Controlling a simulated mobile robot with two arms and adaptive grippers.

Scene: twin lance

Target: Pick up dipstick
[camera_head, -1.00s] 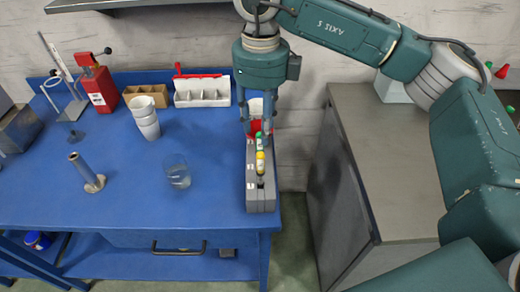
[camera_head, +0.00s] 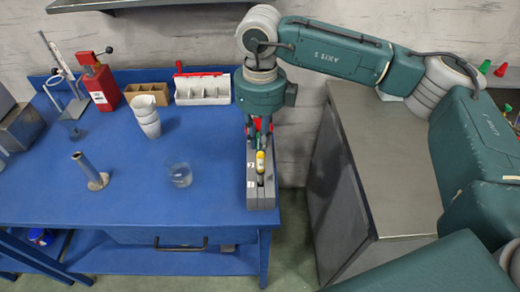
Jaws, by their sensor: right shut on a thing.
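A grey slotted rack (camera_head: 262,200) stands at the right edge of the blue bench. A yellow-topped stick (camera_head: 261,160) stands in it near the middle. My right gripper (camera_head: 258,143) points down over the far half of the rack, just behind the yellow top. It is shut on a small dipstick top there, which the fingers mostly hide. I cannot tell whether the held piece is still seated in its slot. My left gripper is not in view.
A clear beaker (camera_head: 180,176), a metal tube on a foot (camera_head: 91,174) and stacked white cups (camera_head: 147,117) stand left of the rack. A white divided tray (camera_head: 203,89) is behind. A grey cabinet (camera_head: 400,170) stands right, across a gap.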

